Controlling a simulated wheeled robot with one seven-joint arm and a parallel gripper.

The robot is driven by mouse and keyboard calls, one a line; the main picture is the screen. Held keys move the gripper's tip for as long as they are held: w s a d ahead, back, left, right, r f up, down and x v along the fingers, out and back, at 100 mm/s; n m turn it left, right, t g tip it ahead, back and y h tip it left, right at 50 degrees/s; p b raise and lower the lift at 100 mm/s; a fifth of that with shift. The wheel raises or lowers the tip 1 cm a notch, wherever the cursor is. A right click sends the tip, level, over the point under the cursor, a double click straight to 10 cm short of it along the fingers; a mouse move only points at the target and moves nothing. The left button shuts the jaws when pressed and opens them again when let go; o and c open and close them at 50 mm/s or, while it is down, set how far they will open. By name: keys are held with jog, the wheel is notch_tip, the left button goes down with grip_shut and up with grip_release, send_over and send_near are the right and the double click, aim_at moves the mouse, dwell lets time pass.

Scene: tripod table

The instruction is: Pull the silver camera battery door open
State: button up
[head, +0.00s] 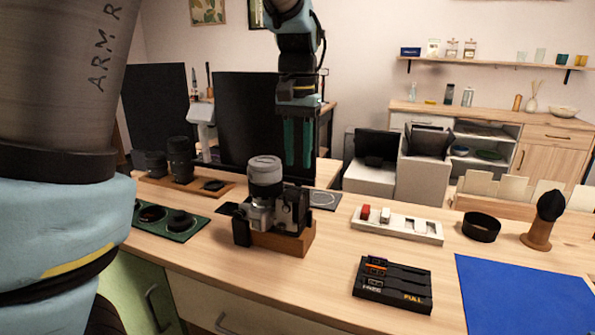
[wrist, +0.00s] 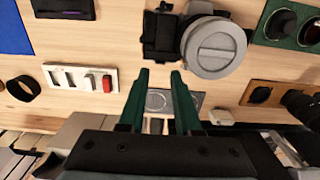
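The silver camera (head: 262,205) sits in a wooden cradle (head: 300,240) near the table's middle, its grey lens facing up. In the wrist view its round lens front (wrist: 213,47) and dark body side (wrist: 160,35) show at the top. A thin dark flap (head: 229,209) sticks out on the camera's left in the head view; I cannot tell whether it is the battery door. My gripper (head: 298,164) points down, above and behind the camera's right side. Its green fingers also show in the wrist view (wrist: 159,74), apart with nothing between them. They appear clear of the camera.
A black FREE/FULL holder (head: 392,285) and a white tray (head: 398,227) with small blocks stand right of the camera. A blue mat (head: 525,300) lies farther right. A green tray (head: 165,220) and several lenses (head: 180,160) stand left. A grey square plate (head: 325,200) lies behind.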

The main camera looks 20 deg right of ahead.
jog(key=shift+f, duration=2.2)
grip_shut()
